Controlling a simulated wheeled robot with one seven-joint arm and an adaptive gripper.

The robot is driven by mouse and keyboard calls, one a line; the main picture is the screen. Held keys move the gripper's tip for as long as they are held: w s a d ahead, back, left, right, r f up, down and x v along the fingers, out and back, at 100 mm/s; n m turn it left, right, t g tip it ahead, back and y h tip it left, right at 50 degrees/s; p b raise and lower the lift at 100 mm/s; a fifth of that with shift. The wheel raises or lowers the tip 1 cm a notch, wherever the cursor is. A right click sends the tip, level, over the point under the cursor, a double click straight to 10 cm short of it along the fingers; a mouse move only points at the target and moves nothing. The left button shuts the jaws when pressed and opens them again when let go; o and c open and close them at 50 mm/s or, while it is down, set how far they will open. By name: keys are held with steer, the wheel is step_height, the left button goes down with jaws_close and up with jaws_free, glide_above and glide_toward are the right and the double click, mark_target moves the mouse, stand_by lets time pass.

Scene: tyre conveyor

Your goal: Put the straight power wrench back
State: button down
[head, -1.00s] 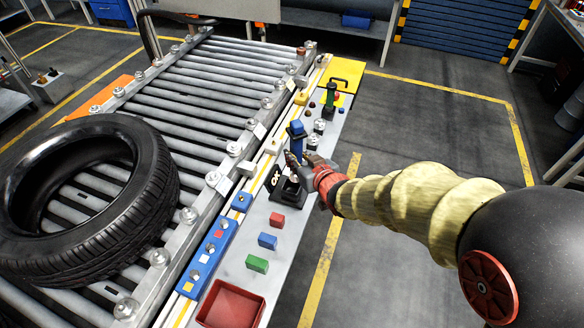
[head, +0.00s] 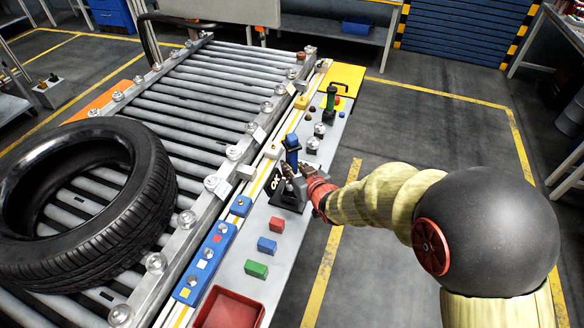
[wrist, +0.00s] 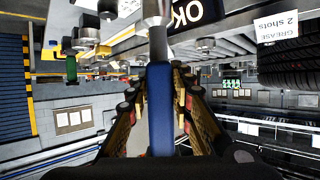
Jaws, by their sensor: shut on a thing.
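The straight power wrench is the tool with a blue body (head: 291,146), upright over the side shelf. In the wrist view its blue body (wrist: 160,108) runs between the fingers, with a bare metal shaft beyond it. My gripper (head: 287,178) is shut on it; the wrist view shows both fingers (wrist: 160,100) flanking the body. A black stand marked OK (head: 277,188) is directly below and beside the gripper. The OK sign (wrist: 186,13) is close to the shaft in the wrist view. The gripper hides whether the wrench's lower end sits in the stand.
A green-handled tool (head: 331,98) stands farther along the shelf. Red (head: 277,224), blue (head: 267,244) and green (head: 256,269) blocks and a red tray (head: 232,310) lie nearer. A tyre (head: 140,215) rests on the roller conveyor at left. Floor right of the shelf is clear.

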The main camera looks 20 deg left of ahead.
steer(key=shift+f+b, duration=0.5)
steer(key=shift+b, duration=0.1)
steer(key=c, duration=1.6)
jaws_free()
steer(key=shift+f, duration=0.1)
steer(key=shift+r+p, duration=0.65)
steer(key=shift+p+v, duration=1.45)
steer(key=shift+v, duration=4.55)
